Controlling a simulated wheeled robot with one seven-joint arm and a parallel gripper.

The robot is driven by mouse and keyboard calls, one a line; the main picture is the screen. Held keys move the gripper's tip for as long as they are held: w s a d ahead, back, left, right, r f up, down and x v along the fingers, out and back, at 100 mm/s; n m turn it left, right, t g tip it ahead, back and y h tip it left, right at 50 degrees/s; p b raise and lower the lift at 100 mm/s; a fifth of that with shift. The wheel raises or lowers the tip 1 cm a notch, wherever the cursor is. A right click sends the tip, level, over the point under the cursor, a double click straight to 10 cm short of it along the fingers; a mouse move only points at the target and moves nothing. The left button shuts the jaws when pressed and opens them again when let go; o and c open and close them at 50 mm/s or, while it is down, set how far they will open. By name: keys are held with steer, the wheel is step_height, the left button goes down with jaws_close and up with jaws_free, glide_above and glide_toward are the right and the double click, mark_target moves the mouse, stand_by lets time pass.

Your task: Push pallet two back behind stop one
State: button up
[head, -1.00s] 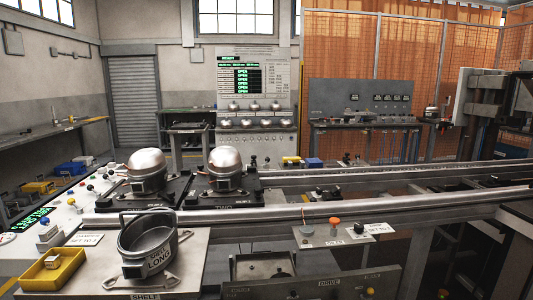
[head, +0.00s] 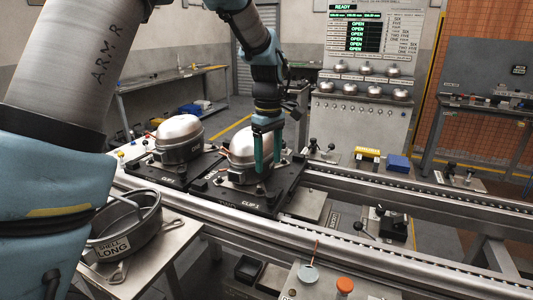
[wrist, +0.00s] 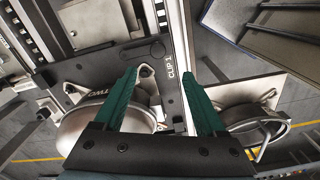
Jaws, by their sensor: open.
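Pallet two is a black plate (head: 282,196) on the conveyor, carrying a silver domed compressor (head: 243,146). My gripper (head: 268,168) has two teal fingers pointing down at the right side of this compressor, above the plate. It also shows in the wrist view (wrist: 170,67), open and with nothing between its fingers. Contact with the pallet cannot be told. I cannot read a label that identifies stop one.
Another pallet with a domed compressor (head: 180,139) stands just left of pallet two. A dark shell marked "LONG" (head: 125,224) sits on the front shelf. A status board (head: 372,30) stands behind.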

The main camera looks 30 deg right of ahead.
mark_target(271, 194)
steer(key=f, duration=0.3)
steer(key=f+p, duration=0.1)
steer(key=f, duration=0.3)
steer(key=f+p, duration=0.1)
steer(key=f, duration=0.2)
steer(key=shift+d+f, duration=0.25)
jaws_close()
steer(key=shift+s, duration=0.1)
stand_by(1.4)
